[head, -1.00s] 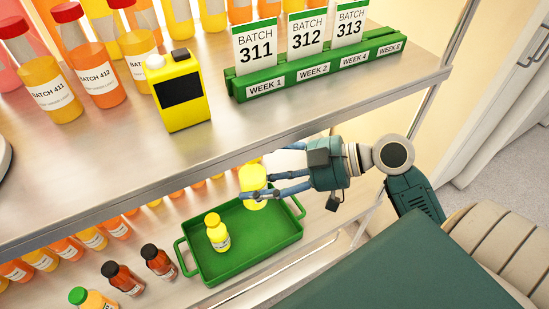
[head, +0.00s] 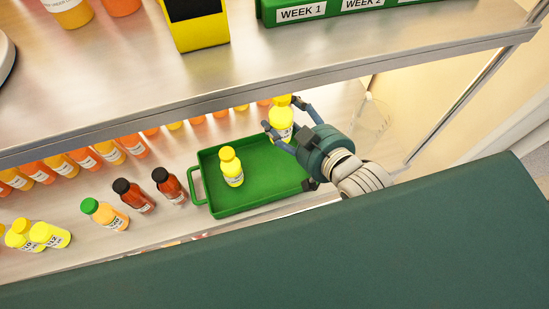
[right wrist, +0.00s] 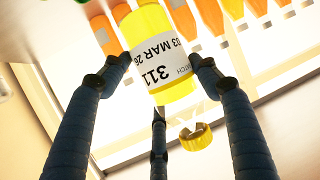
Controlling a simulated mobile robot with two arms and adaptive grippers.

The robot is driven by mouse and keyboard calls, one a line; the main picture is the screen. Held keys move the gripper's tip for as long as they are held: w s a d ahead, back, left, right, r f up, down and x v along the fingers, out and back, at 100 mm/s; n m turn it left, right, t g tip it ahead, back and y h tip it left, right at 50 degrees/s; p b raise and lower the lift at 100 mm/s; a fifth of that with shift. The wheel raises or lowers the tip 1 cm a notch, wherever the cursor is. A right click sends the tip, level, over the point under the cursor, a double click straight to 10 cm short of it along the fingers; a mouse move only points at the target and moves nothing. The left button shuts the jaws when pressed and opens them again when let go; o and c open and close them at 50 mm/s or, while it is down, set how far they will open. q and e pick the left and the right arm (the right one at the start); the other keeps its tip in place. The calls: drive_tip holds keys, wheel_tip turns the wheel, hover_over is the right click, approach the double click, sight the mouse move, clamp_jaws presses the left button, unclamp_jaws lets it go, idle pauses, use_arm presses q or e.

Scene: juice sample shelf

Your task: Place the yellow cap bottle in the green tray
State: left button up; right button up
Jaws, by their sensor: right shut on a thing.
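My right gripper (head: 282,113) is shut on a yellow bottle (head: 281,122) with a yellow cap, upright in the head view. It is at the back right of the green tray (head: 225,208); I cannot tell its height above it. My left gripper is out of view.
Two dark-capped bottles (head: 131,195) and a green-capped bottle (head: 104,214) stand left of the tray, with yellow-capped bottles (head: 50,234) farther left. Orange bottles line the back. The upper shelf (head: 300,55) overhangs, carrying a yellow device (head: 200,35) and a green rack (head: 268,12).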

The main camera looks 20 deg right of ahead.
drive_tip(key=shift+f+b, duration=0.95)
drive_tip(key=shift+f, duration=7.1)
drive_tip(key=o, duration=1.4)
drive_tip(key=shift+s, duration=0.1)
drive_tip(key=v, duration=1.2)
